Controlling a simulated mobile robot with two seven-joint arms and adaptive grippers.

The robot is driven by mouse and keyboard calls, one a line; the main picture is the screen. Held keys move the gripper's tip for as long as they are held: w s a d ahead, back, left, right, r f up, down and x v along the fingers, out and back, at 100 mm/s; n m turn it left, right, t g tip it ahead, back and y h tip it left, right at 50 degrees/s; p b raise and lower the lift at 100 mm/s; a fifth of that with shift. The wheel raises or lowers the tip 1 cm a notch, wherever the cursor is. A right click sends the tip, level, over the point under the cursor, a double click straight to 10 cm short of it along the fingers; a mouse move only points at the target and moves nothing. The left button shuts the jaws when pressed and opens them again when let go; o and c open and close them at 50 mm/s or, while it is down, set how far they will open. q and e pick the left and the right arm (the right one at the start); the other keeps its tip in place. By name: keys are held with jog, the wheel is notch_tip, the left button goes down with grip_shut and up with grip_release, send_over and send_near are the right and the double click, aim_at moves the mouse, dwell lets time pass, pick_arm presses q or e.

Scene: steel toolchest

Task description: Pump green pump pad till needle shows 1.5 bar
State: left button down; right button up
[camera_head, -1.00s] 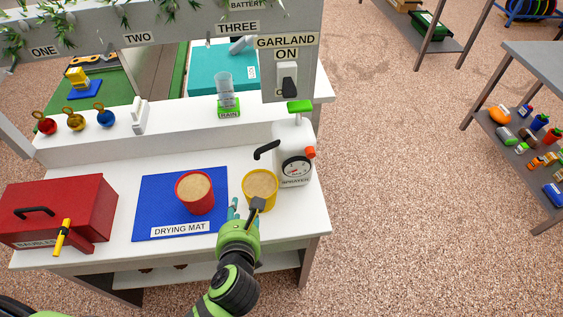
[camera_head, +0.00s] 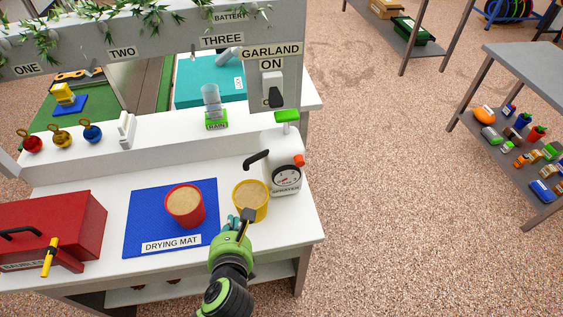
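The white sprayer (camera_head: 283,158), labelled SPRAYER, stands upright at the right end of the white bench. Its green pump pad (camera_head: 287,115) sits on top. The round gauge (camera_head: 286,177) is on its front; the needle is too small to read. A black spout points left and an orange-red knob is on its right side.
The red pot (camera_head: 185,205) stands on the blue drying mat (camera_head: 145,213). A red toolbox (camera_head: 70,225) is at left. A garland switch (camera_head: 273,92) is on the panel above the sprayer. A rain cup (camera_head: 211,105) and baubles stand on the ledge. Open floor lies to the right.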

dwell(0.6)
grip_shut()
dwell(1.0)
